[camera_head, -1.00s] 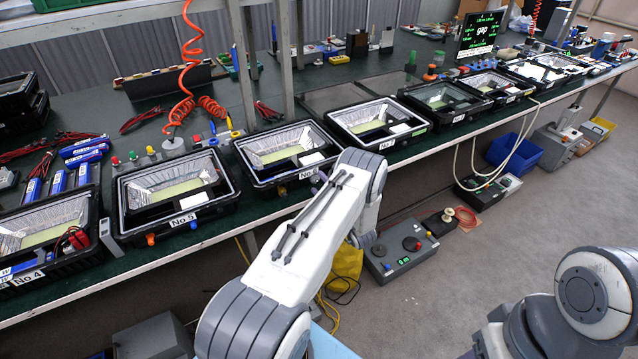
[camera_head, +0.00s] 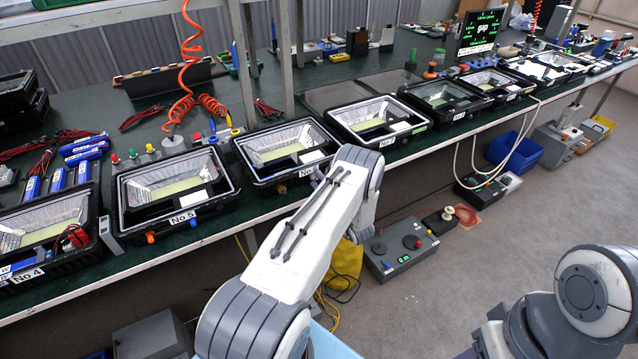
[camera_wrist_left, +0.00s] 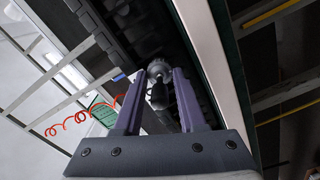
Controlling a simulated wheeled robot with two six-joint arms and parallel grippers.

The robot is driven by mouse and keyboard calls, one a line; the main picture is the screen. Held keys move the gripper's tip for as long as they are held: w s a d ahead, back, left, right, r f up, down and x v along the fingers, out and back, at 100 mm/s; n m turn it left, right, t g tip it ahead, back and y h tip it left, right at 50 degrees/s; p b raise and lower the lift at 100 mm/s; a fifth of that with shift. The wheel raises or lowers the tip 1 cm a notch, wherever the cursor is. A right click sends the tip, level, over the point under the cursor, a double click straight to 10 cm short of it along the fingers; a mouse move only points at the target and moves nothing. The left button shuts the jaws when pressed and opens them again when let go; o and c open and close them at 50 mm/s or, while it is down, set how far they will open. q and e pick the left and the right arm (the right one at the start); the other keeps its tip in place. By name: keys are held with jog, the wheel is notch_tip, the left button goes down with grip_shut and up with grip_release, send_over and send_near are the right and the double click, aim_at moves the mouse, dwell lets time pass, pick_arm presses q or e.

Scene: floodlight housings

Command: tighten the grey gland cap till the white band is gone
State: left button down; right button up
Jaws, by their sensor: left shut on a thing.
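The grey gland cap (camera_wrist_left: 158,68) shows in the left wrist view between the tips of my purple fingers. My left gripper (camera_wrist_left: 157,74) is shut on it, at the edge of a black floodlight housing (camera_wrist_left: 120,22). A dark piece hangs between the fingers behind the cap. I cannot make out a white band. In the head view my left gripper (camera_head: 319,180) is mostly hidden behind my arm, at the front of a floodlight housing (camera_head: 262,180) on the bench. My right gripper is out of view; only part of its arm shows at the lower right.
More housings stand in a row along the green bench, with the No 5 housing (camera_head: 180,217) to the left. A coiled orange hose (camera_head: 192,60) hangs behind. A grey control box (camera_head: 400,250) and a blue bin (camera_head: 513,152) stand below the bench.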

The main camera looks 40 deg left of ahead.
pick_arm(q)
jog(key=m+b, duration=0.2)
jog(key=m, duration=0.1)
jog(key=shift+f+m, duration=0.15)
jog(key=shift+m, duration=0.25)
jog(key=m+b, duration=0.2)
jog(key=m, duration=0.2)
jog(key=shift+m, duration=0.3)
jog(key=m+b, duration=0.2)
jog(key=m, duration=0.2)
jog(key=shift+w+m, duration=0.1)
jog(key=shift+m, duration=0.2)
jog(key=m+b, duration=0.1)
jog(key=m, duration=0.2)
jog(key=shift+d+m, duration=0.1)
jog(key=shift+m, duration=0.2)
jog(key=m, duration=0.3)
jog(key=shift+m, duration=0.3)
jog(key=m, duration=0.4)
jog(key=shift+m+b, duration=0.3)
jog(key=m, duration=0.4)
jog(key=shift+w+m, duration=0.1)
jog(key=shift+m, duration=2.1)
